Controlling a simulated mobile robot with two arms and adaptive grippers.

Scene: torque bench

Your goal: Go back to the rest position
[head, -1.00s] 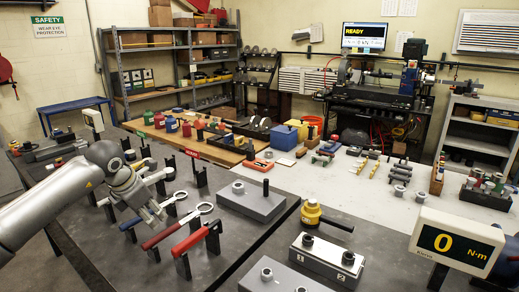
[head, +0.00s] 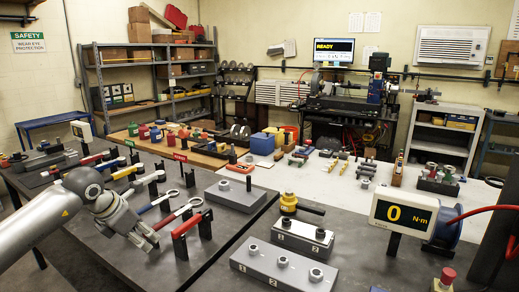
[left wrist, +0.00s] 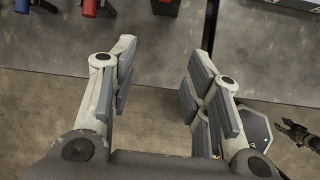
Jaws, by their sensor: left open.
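My left gripper (head: 150,240) is at the left of the head view, beside the tool racks at the table's near left edge. In the left wrist view its two fingers (left wrist: 160,85) stand wide apart with nothing between them. Bare floor shows below and between the fingers, with the table edge beyond them. My right gripper is not in the head view.
Wrenches with red handles (head: 186,224) and blue handles (head: 155,203) rest on black stands close to my left gripper. Grey blocks with bolts (head: 284,263), a yellow tool (head: 290,203) and a torque display (head: 402,213) reading 0 stand further right on the dark table.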

